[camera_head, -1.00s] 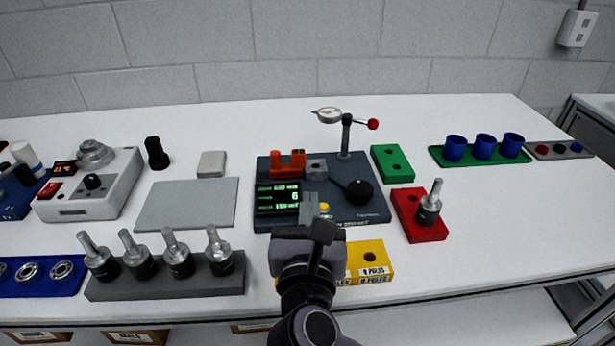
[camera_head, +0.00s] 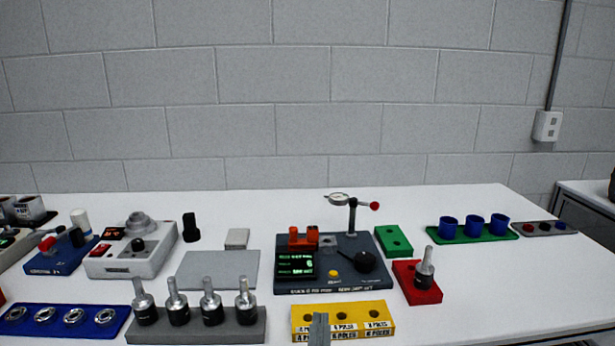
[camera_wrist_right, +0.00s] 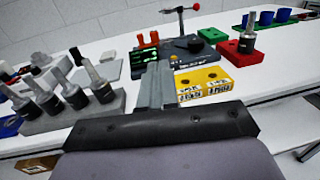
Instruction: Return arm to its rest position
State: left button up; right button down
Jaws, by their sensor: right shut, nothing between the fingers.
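My right gripper (camera_head: 319,328) shows only at its fingertips, at the bottom edge of the head view, in front of the yellow block. In the right wrist view its two grey fingers (camera_wrist_right: 156,86) are together with nothing between them, pointing toward the dark test station (camera_wrist_right: 180,52). The rest of my right arm is below the head view. My left gripper is not in view.
The yellow block (camera_head: 377,312) is nearest the fingers. The test station (camera_head: 361,287) with its dial gauge stands behind it. A grey rack (camera_head: 190,338) with several shafts is to the left. A red block (camera_head: 420,292) holding one shaft is to the right.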

jog(key=w+d+f+n+h, duration=0.1)
jog(key=d+f+n, duration=0.25)
jog(key=d, duration=0.65)
jog(key=w+d+f+n+h, duration=0.15)
jog(key=d+f, duration=0.35)
jog(key=d, duration=0.5)
jog(key=s+d+f+m+g+y, duration=0.2)
jog(key=s+f+m+g, duration=0.15)
jog(key=f+m, duration=0.4)
jog(key=s+d+f+m+g+y, duration=0.1)
jog(key=s+f+m+g, duration=0.2)
jog(key=s+f+m, duration=0.35)
jog(key=s+d+f+m+g+y, duration=0.1)
jog(key=s+d+f+m, duration=0.25)
jog(key=m, duration=0.55)
jog(key=s+d+f+m+g+y, duration=0.1)
jog(key=s+d+f+m+y, duration=0.15)
jog(key=s+m, duration=0.45)
jog(key=w+a+m, duration=0.1)
jog(key=a+m, duration=0.6)
jog(key=a, duration=0.3)
jog(key=shift+w+a+f+m+t+h, duration=0.3)
jog(key=shift+w+f+m+t, duration=0.1)
jog(key=shift+t, duration=0.05)
